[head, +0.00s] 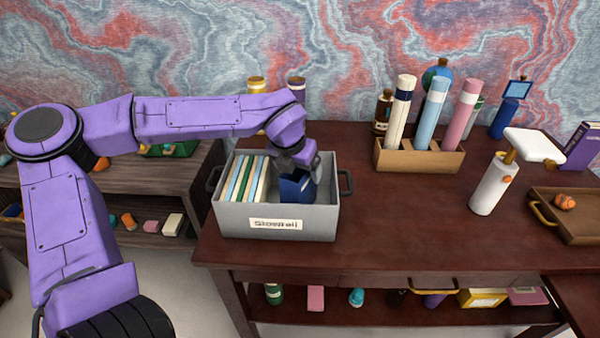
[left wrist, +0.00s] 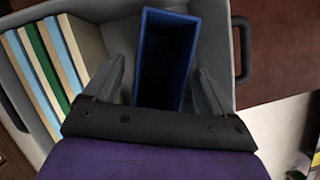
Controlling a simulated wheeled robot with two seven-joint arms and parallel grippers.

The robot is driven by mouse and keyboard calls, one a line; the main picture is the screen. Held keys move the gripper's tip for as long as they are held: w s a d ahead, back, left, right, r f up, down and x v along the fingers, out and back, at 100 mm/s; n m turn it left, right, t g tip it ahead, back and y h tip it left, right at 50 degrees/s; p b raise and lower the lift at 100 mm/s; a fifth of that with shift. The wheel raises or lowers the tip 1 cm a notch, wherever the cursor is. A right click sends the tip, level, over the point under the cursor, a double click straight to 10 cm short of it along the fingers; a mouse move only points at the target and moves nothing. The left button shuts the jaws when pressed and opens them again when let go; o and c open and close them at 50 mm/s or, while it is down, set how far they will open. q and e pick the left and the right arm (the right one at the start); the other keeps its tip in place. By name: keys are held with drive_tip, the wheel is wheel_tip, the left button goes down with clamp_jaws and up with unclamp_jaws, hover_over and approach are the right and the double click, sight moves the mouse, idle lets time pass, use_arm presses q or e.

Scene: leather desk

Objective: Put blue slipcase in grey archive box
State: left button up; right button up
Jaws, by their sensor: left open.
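The grey archive box (head: 277,222) stands at the left end of the desk, with a label on its front and dark handles at its sides. Its wall also shows in the left wrist view (left wrist: 215,40). The blue slipcase (head: 297,188) is inside the box, in the right part. In the left wrist view the slipcase (left wrist: 165,55) appears upright with its hollow opening facing the camera. My left gripper (head: 300,170) is over the box. In the left wrist view its open fingers (left wrist: 157,85) are on either side of the slipcase, with gaps showing. My right gripper is not in view.
Several thin books (head: 243,178) stand in the box's left part. A wooden holder (head: 418,158) with tall tubes stands at the back of the desk. A white lamp-like object (head: 493,185) and a wooden tray (head: 575,222) are to the right. The desk's middle front is clear.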

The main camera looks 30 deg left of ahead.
use_arm(q)
drive_tip(key=v, duration=1)
drive_tip(key=shift+r, duration=0.2)
